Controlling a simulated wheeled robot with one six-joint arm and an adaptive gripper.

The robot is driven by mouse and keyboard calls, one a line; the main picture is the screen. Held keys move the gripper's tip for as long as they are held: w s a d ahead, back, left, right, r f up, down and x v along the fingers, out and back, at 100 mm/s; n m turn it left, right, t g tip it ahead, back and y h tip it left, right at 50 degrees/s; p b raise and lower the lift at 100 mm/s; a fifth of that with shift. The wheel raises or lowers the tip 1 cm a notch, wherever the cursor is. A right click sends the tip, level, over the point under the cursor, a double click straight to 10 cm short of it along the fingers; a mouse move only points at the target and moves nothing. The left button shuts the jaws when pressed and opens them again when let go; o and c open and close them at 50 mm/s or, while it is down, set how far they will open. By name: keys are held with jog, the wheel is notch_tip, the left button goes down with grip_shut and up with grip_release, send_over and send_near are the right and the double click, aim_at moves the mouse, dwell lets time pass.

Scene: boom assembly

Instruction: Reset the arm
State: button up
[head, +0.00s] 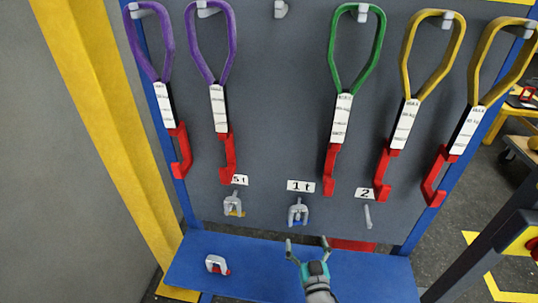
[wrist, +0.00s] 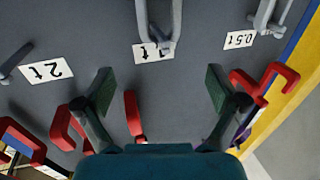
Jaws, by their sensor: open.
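My gripper (head: 307,241) is open and empty in the head view, above the blue shelf and below the 1 t label. In the wrist view its two fingers (wrist: 158,92) are spread, with nothing held between them. A grey shackle with a blue part (head: 298,214) hangs under the 1 t label. It also shows in the wrist view (wrist: 160,20), beyond the fingers. My gripper is apart from it.
Purple (head: 151,40), green (head: 357,50) and yellow (head: 432,55) slings with red hooks hang on the grey board. Another shackle (head: 233,204) hangs at left; the peg under "2" (head: 368,217) looks empty. A loose shackle (head: 216,264) lies on the blue shelf (head: 255,283).

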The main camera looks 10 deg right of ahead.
jog(key=shift+f, duration=0.1)
jog(key=s+f+g+y, duration=0.1)
jog(key=s+f, duration=0.1)
jog(key=s, duration=0.9)
jog(key=s+f+g, duration=0.1)
jog(key=s+f, duration=0.1)
jog(key=s, duration=0.9)
jog(key=s+r, duration=0.4)
jog(key=s, duration=0.6)
jog(key=s+r+g, duration=0.1)
jog(key=s+r, duration=0.4)
jog(key=s, duration=0.6)
jog(key=shift+r+n, duration=0.25)
jog(key=shift+n, duration=0.05)
